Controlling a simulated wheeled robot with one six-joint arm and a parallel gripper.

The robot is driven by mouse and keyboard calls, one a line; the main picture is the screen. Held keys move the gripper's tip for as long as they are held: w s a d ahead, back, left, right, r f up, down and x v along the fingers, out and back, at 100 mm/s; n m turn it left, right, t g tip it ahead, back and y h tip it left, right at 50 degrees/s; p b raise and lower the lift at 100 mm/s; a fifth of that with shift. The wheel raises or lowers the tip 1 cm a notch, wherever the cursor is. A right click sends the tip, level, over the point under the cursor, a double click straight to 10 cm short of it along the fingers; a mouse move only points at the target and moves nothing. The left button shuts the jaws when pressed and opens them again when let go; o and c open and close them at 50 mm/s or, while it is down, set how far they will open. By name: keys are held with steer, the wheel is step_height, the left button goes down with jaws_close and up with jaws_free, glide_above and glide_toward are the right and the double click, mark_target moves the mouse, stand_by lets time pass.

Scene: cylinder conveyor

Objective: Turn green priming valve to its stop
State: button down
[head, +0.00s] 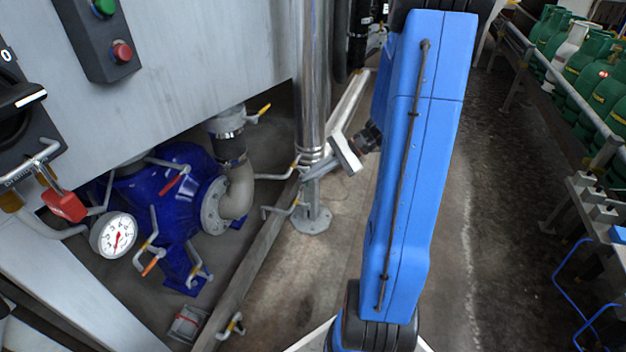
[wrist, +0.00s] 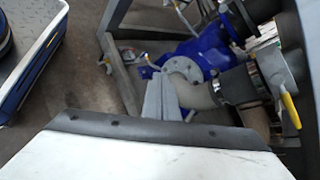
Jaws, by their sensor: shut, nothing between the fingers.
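I cannot make out a green valve handle in either view. The blue pump (head: 178,215), with several small lever valves around it, sits low on the left in the head view; the levers I can make out have red, orange, yellow or pale grips. The pump also shows in the wrist view (wrist: 208,45). My gripper (head: 308,179) is shut and empty beside the steel post, pointing down and left toward the pump area. In the wrist view its grey fingers (wrist: 158,88) are together in front of the beige elbow pipe (wrist: 195,92). I cannot tell whether they touch anything.
A steel post (head: 311,80) stands close to my gripper. A floor beam (head: 250,265) runs in front of the pump. A yellow lever (wrist: 290,110) is at right in the wrist view. A gauge (head: 117,235) and button box (head: 100,40) are left.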

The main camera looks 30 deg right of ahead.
steer(key=w+d+f+t+h, duration=0.1)
steer(key=w+d+f+t, duration=0.5)
steer(key=d+f, duration=0.5)
steer(key=w+d+f+t+h, duration=0.1)
steer(key=w+d+f+t, duration=0.45)
steer(key=d+f, duration=0.5)
steer(key=f+x, duration=0.2)
steer(key=x, duration=0.9)
steer(key=s+a, duration=0.1)
steer(key=s+a+r, duration=0.1)
steer(key=s, duration=0.1)
steer(key=shift+s+n+h, duration=0.1)
steer(key=shift+n+h, duration=0.2)
steer(key=shift+n, duration=0.1)
